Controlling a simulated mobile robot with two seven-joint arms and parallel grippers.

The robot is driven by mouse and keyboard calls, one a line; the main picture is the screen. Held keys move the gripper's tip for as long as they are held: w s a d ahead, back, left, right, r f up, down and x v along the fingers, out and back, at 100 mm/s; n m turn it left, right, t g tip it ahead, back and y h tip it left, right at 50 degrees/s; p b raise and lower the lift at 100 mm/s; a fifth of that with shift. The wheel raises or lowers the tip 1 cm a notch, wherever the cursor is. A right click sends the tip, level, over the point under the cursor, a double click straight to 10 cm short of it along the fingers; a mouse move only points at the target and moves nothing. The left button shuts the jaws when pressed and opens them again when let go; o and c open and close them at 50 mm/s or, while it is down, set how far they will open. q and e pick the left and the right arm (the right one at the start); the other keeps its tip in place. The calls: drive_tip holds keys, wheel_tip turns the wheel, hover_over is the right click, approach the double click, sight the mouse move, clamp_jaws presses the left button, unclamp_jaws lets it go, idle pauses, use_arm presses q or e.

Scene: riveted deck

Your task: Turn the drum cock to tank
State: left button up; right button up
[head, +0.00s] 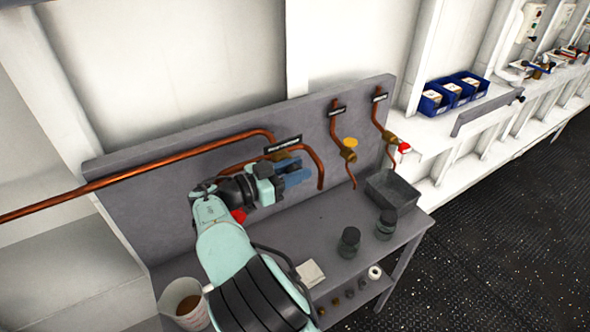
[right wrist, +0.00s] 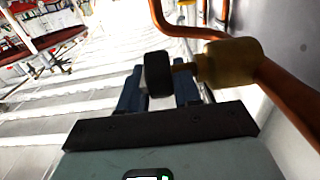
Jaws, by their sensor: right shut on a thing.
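The drum cock is a brass valve body (right wrist: 230,62) on a copper pipe, with a black handle (right wrist: 157,75). It shows close up in the right wrist view. The handle sits between the blue fingers of my right gripper (head: 294,175), which is shut on it. In the head view my gripper and wrist cover most of this cock, below a black label plate (head: 283,144) on the grey back panel. I cannot read the plate or tell which way the handle points. My left gripper is not in view.
A yellow-handled cock (head: 349,143) and a red-handled cock (head: 404,148) are to the right. A jug of brown liquid (head: 185,305) is at lower left. Blue bins (head: 432,103) are farther right.

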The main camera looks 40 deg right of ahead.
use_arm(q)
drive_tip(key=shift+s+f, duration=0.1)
use_arm(e)
drive_tip(key=shift+d+y, duration=0.1)
drive_tip(key=shift+y, duration=1.1)
drive_tip(key=shift+d+y+b, duration=0.15)
drive_tip(key=shift+y+b, duration=0.2)
drive_tip(key=shift+y, duration=0.55)
drive_tip(key=y, duration=0.3)
drive_tip(key=shift+d+t+y, duration=0.15)
drive_tip(key=shift+t+y, duration=0.15)
drive_tip(key=shift+t, duration=0.1)
drive_tip(key=y+p, duration=0.1)
drive_tip(key=y, duration=0.1)
drive_tip(key=shift+d+y, duration=0.1)
drive_tip(key=shift+y, duration=0.2)
drive_tip(key=y, duration=0.1)
drive_tip(key=y+p, duration=0.1)
drive_tip(key=y, duration=0.2)
drive_tip(key=shift+d+f+t, duration=0.1)
drive_tip(key=shift+f+t, duration=0.15)
drive_tip(key=shift+t, duration=0.05)
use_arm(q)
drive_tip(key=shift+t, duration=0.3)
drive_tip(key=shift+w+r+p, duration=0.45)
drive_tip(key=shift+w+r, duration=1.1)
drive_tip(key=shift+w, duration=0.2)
use_arm(e)
drive_tip(key=shift+f+y, duration=0.2)
drive_tip(key=shift+y, duration=1.4)
